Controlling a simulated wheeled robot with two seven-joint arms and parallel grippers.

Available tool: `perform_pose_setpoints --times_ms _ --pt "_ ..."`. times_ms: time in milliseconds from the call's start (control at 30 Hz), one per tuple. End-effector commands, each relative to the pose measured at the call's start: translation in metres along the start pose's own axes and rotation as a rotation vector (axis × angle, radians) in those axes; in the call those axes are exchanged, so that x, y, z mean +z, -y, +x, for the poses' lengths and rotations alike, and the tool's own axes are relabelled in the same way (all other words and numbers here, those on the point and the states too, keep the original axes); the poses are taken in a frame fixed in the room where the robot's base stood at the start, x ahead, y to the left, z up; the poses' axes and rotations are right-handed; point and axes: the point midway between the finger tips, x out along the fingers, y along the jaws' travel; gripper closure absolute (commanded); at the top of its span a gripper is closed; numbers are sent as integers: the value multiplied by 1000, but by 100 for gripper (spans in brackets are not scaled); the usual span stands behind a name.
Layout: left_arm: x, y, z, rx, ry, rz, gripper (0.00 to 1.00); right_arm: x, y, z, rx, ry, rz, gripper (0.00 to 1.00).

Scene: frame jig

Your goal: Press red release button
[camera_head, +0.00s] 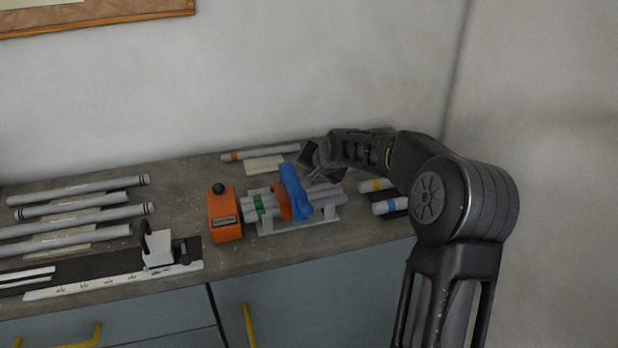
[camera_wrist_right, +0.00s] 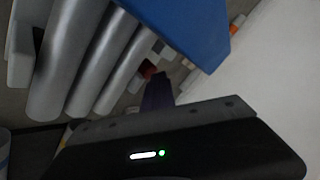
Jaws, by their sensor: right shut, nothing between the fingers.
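A jig (camera_head: 265,228) holds several grey tubes, with a blue clamp (camera_head: 293,192) and an orange-red part (camera_head: 281,203) across them. The blue part (camera_wrist_right: 195,28) and grey tubes (camera_wrist_right: 88,60) also show close up in the right wrist view. A small dark red piece (camera_wrist_right: 148,69) shows there just past the dark gripper finger; I cannot tell whether it is the release button. In the head view no red button can be made out. My right gripper (camera_head: 312,160) is shut and empty, behind and above the tubes, near the blue clamp's top. My left gripper is out of view.
An orange box (camera_head: 224,216) with a black knob stands left of the jig. Several tubes lie at the left, behind a measuring rail (camera_head: 110,282). Tubes with yellow and blue bands (camera_head: 385,206) lie at the right. A wall stands close behind the counter.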

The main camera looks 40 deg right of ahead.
Motion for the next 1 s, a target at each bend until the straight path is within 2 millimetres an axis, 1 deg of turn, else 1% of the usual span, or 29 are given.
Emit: perform_pose_setpoints --times_ms 133,567,667,1000 --pt "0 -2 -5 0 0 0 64 -4 4 -6 -1 -1 0 100" --pt "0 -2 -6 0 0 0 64 -8 7 -9 -3 -5 0 100" --pt "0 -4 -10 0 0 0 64 -11 10 -13 -4 -6 0 100" --pt "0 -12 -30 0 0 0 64 -28 27 -37 -4 -7 0 100"
